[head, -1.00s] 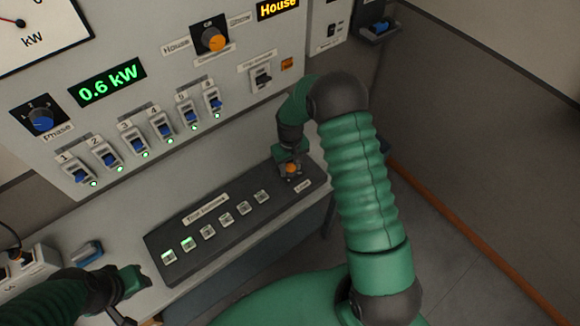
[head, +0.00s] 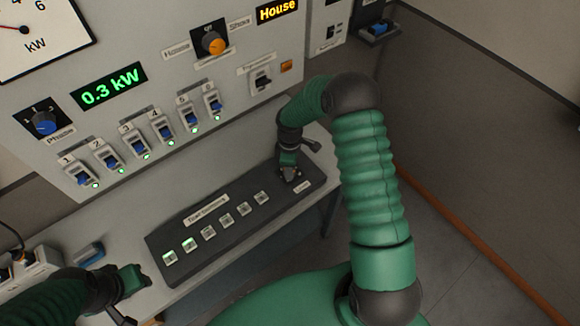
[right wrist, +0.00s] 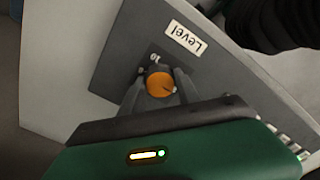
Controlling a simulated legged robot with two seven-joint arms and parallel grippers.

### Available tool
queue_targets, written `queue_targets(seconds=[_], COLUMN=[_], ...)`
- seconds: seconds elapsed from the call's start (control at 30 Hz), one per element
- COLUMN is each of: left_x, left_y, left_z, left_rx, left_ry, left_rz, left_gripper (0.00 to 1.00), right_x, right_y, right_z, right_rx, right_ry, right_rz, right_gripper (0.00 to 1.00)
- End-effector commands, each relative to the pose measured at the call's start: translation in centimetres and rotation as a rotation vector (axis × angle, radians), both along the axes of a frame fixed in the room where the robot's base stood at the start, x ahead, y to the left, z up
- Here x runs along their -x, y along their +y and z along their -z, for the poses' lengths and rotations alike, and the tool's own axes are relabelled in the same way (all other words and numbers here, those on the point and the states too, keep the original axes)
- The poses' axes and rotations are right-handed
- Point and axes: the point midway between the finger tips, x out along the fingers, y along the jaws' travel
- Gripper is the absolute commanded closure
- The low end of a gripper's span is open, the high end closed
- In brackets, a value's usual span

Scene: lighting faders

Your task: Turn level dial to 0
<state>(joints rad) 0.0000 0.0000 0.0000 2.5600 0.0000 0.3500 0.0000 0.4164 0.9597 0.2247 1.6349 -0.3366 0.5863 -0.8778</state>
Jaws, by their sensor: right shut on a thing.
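The level dial (right wrist: 160,84) is an orange-topped knob beside a "Level" label (right wrist: 185,36) in the right wrist view. My right gripper (right wrist: 160,88) is shut on it, one finger on each side. In the head view my right gripper (head: 290,174) covers the dial at the right end of the dark control box (head: 225,226). The green display (head: 109,86) on the wall panel reads 0.3 kW. My left gripper (head: 125,300) is at the lower left, away from the dial; its fingers are not clear.
The box carries a row of several square buttons, the left two lit green. The wall panel (head: 200,80) has blue switches, an orange-faced selector (head: 213,43) and a blue phase knob (head: 44,123). A small blue block (head: 89,252) lies on the desk near my left gripper.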

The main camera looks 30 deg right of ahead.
Motion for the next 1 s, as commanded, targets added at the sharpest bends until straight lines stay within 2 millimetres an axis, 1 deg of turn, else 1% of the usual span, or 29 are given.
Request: queue_targets(seconds=[0.03, 0.6, 0.8, 1.0], left_x=[0.0, 0.0, 0.0, 0.0], left_y=[0.0, 0.0, 0.0, 0.0], left_z=[-0.3, -1.7, -2.0, -2.2], left_rx=[0.0, 0.0, 0.0, 0.0], left_ry=[0.0, 0.0, 0.0, 0.0], left_rz=[0.0, 0.0, 0.0, 0.0], left_gripper=[0.64, 0.64, 0.64, 0.64], right_x=[-0.6, -0.6, -0.6, -0.5], right_y=[-0.1, 0.0, 0.0, 0.0], right_z=[-0.4, -0.4, -0.3, -0.3], right_rx=[0.002, 0.004, 0.005, 0.004], right_ry=[-0.017, -0.016, -0.015, -0.014], right_rz=[-0.041, -0.556, -0.681, -0.756], right_gripper=[1.0, 1.0, 1.0, 1.0])
